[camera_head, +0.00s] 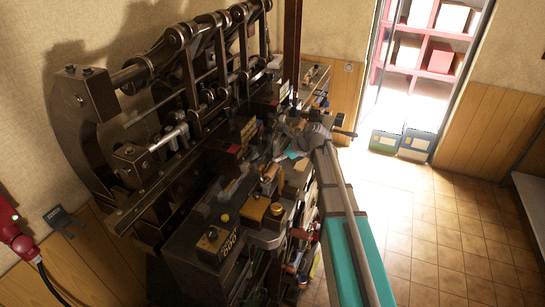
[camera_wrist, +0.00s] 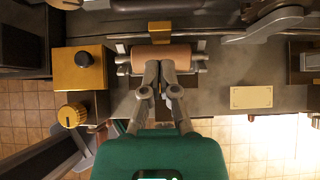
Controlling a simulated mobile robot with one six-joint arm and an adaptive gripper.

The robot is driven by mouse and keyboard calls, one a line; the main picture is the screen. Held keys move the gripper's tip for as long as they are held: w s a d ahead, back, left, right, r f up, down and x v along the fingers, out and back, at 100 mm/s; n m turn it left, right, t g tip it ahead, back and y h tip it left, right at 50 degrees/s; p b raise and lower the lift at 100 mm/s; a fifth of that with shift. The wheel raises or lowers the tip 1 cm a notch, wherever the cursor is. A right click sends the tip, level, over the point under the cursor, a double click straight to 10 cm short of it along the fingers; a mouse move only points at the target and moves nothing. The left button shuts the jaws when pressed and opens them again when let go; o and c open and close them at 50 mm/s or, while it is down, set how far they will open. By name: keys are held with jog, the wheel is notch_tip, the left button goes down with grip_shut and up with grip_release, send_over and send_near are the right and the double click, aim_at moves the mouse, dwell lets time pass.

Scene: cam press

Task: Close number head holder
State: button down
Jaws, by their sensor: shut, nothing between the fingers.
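In the wrist view my gripper (camera_wrist: 159,66) has its two grey fingers together with nothing between them. The fingertips lie over the lower edge of a copper-brown cylinder (camera_wrist: 177,55) set crosswise between grey metal brackets on the machine bed. I cannot tell whether they touch it. A small brass block (camera_wrist: 160,31) sits just behind the cylinder. This assembly may be the number head holder; no label shows, and I cannot tell whether it is open or closed. The fingers cover part of the cylinder's front. In the head view the fingertips are too small to make out.
A brass box with a black knob (camera_wrist: 84,58) and a brass knurled knob (camera_wrist: 71,115) stand left of my gripper. A blank cream plate (camera_wrist: 251,97) lies to the right. In the head view the dark cam press (camera_head: 150,140) rises at left; tiled floor (camera_head: 440,220) is clear at right.

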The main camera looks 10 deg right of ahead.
aim_at(264, 151)
jog(key=shift+p+v, duration=1.15)
jog(key=shift+v, duration=0.9)
jog(key=c, duration=1)
grip_release()
jog(key=o, duration=0.4)
jog(key=shift+f+n+b, duration=0.15)
jog(key=shift+n+b, duration=0.2)
jog(key=shift+n, duration=0.05)
jog(key=shift+c, duration=0.2)
jog(key=d+n+t+y+b, duration=0.1)
jog(key=n+y+b, duration=0.1)
jog(key=n, duration=0.3)
jog(key=s+d+n+t+y+b, duration=0.1)
jog(key=n+y+b, duration=0.1)
jog(key=n, duration=0.4)
jog(key=d+n+t+y+b, duration=0.1)
jog(key=d+n+b, duration=0.1)
jog(key=n+b, duration=0.2)
jog(key=shift+s+n+y+b, duration=0.3)
jog(key=shift+n+y, duration=0.1)
jog(key=shift+n, duration=0.6)
jog(key=shift+w+a, duration=0.1)
jog(key=shift+a, duration=0.05)
jog(key=b+x, duration=0.3)
jog(key=x, duration=1)
jog(key=shift+w+a, duration=0.2)
